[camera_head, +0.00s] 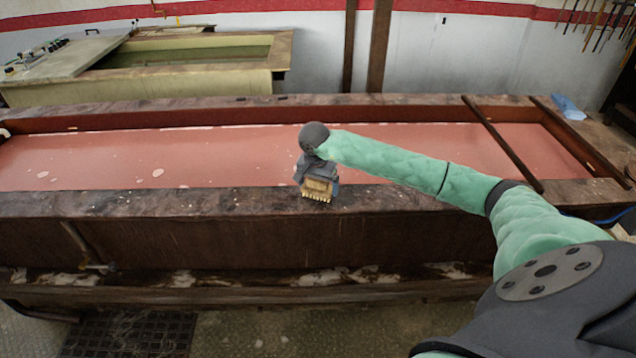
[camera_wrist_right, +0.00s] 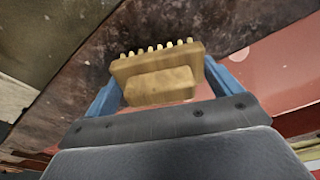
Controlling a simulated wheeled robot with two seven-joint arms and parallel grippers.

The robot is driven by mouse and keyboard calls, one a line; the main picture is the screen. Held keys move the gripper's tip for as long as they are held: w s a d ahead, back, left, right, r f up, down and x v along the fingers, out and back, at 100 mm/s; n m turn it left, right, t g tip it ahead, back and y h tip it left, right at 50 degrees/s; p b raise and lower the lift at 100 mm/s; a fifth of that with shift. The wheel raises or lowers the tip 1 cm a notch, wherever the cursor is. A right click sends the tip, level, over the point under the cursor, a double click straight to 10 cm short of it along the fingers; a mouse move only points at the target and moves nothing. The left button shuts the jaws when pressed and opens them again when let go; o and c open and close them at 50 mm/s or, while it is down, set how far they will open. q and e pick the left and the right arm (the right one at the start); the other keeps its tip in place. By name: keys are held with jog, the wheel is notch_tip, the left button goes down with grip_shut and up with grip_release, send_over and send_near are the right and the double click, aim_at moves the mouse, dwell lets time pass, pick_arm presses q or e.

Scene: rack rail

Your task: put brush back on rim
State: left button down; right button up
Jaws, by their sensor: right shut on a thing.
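A wooden brush (camera_head: 318,187) with a row of pale bristles is held in my right gripper (camera_head: 319,190) at the near rim (camera_head: 230,202) of the long trough. In the right wrist view the brush (camera_wrist_right: 158,78) sits between the two blue fingers, with its bristles pointing away from the palm. The gripper is shut on it. The dark, stained rim (camera_wrist_right: 95,80) lies just beyond the bristles. I cannot tell whether the brush touches the rim. My left gripper is not in view.
The trough holds reddish liquid (camera_head: 230,155) with pale floating spots. Two dark bars (camera_head: 505,145) cross its right end, near a blue cloth (camera_head: 568,107). A second tank (camera_head: 200,82) stands behind. The near rim left of the brush is clear.

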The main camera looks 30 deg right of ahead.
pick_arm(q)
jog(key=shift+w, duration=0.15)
pick_arm(e)
jog(key=shift+f, duration=0.1)
jog(key=o, duration=0.7)
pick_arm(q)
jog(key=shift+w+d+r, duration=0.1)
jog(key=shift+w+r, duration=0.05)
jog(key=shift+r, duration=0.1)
pick_arm(e)
jog(key=shift+r, duration=0.2)
